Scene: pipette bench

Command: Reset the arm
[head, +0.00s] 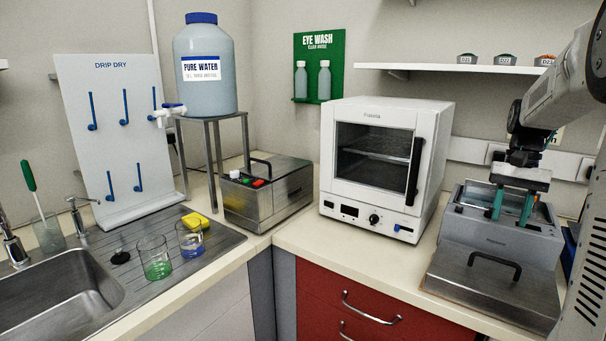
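My arm comes in from the upper right and bends downward. My gripper (511,212) points down with its two teal fingers spread apart. It is over or just inside the open top of a grey metal bath-like box (497,238) at the right. No object shows between the fingers. I cannot tell whether the fingertips touch anything in the box. A flat metal lid (480,286) with a black handle lies in front of the box.
A white oven (340,185) stands left of the box. Further left are a closed metal box (265,208), a water tank (205,100) on a stand, a drip rack (104,75), two beakers (155,262) and a sink (60,298). A shelf (440,68) hangs above. The counter before the oven is clear.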

